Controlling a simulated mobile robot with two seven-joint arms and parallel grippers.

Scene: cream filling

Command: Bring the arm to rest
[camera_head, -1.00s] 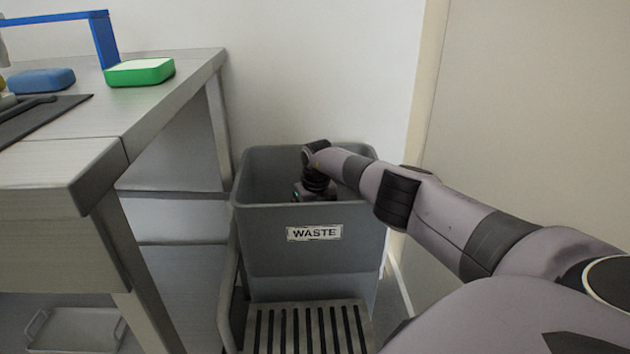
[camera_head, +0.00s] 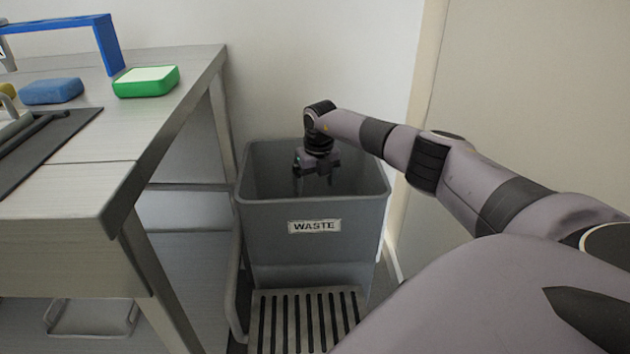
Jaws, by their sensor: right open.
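My right arm reaches in from the right of the head view. My right gripper (camera_head: 317,168) points down at the mouth of the grey waste bin (camera_head: 315,248), with its fingers just inside the opening. It is open, and I see nothing between its fingers. The bin's inside is dark and its floor is hidden. My left gripper is out of view.
A metal table (camera_head: 95,190) stands left of the bin, with a green and white sponge (camera_head: 146,82), a blue sponge (camera_head: 51,91) and a blue frame (camera_head: 108,45). A slatted step (camera_head: 305,318) is in front of the bin. A wall is close behind.

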